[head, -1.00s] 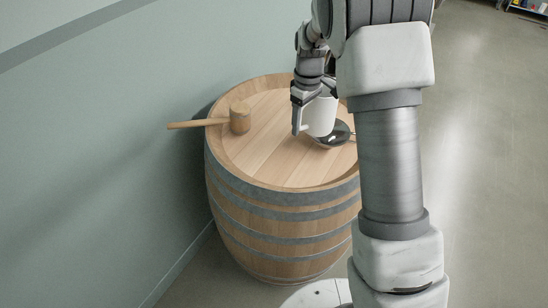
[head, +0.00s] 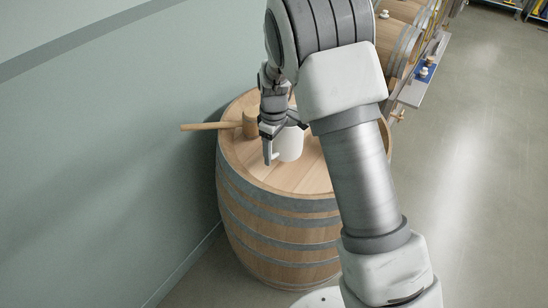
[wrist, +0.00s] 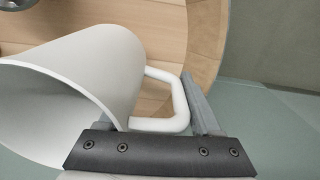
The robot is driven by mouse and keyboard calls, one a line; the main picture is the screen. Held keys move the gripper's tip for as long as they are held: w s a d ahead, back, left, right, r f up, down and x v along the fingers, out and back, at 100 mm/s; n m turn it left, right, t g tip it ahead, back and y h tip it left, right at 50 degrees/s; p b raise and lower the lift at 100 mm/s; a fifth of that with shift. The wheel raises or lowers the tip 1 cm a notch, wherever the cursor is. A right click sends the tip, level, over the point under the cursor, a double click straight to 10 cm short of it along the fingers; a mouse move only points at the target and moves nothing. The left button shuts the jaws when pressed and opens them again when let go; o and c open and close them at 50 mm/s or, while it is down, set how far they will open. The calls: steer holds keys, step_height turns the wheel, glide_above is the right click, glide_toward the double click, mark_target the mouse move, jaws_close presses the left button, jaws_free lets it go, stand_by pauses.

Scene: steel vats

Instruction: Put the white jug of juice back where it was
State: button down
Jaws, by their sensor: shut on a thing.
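The white jug (head: 290,143) is in my gripper (head: 272,148), over or on the light wooden top of the barrel (head: 245,165) in the head view. I cannot tell whether its base touches the wood. In the wrist view the jug (wrist: 100,70) shows at the left, with its open mouth toward the left edge and its handle toward my fingers. My gripper (wrist: 160,125) is shut on the jug at its handle side. The juice inside is not visible.
A dark round thing (wrist: 14,4) shows at the wrist view's upper left. The wall is close on the left. More barrels (head: 402,45) stand at the back right.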

steer(key=shift+f, duration=1.9)
steer(key=shift+f, duration=0.1)
steer(key=shift+f, duration=0.15)
steer(key=shift+c, duration=0.3)
jaws_free()
steer(key=shift+r, duration=0.2)
